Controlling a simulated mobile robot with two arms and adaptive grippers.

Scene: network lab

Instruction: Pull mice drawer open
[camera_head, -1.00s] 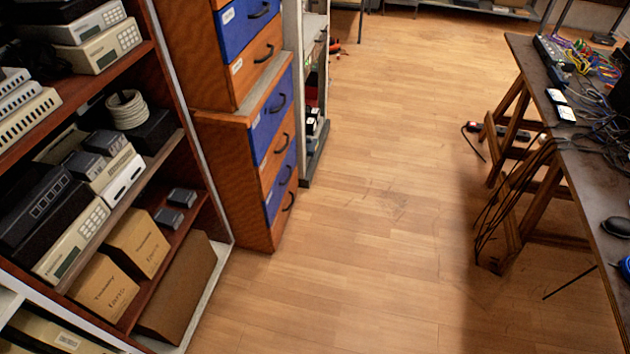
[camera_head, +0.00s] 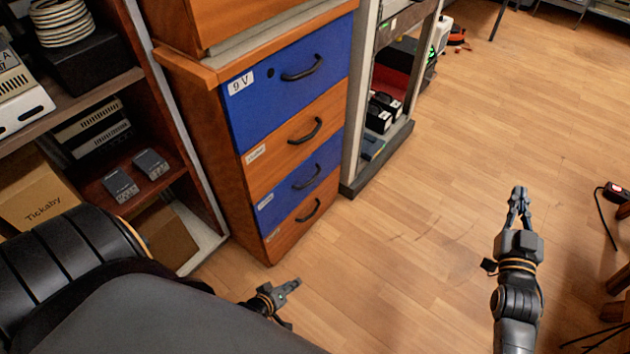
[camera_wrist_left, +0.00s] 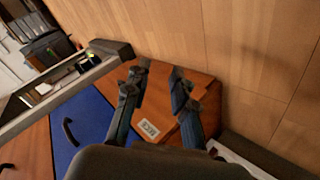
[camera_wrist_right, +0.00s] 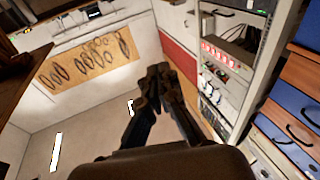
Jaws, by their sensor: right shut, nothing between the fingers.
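The drawer cabinet (camera_head: 207,160) stands at centre left in the head view. Its lower part has a blue drawer labelled 9 V (camera_head: 290,88), an orange drawer (camera_head: 280,145), another blue drawer (camera_head: 290,192) and a bottom orange drawer (camera_head: 310,215), all shut, with black handles. My right gripper (camera_head: 518,194) is shut and empty over the floor, right of the cabinet.
A shelf with boxes (camera_head: 38,195) and devices stands left of the cabinet. A metal rack (camera_head: 358,110) stands right of it. The wooden floor (camera_head: 430,220) between is clear. A cable and table legs are at the right edge.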

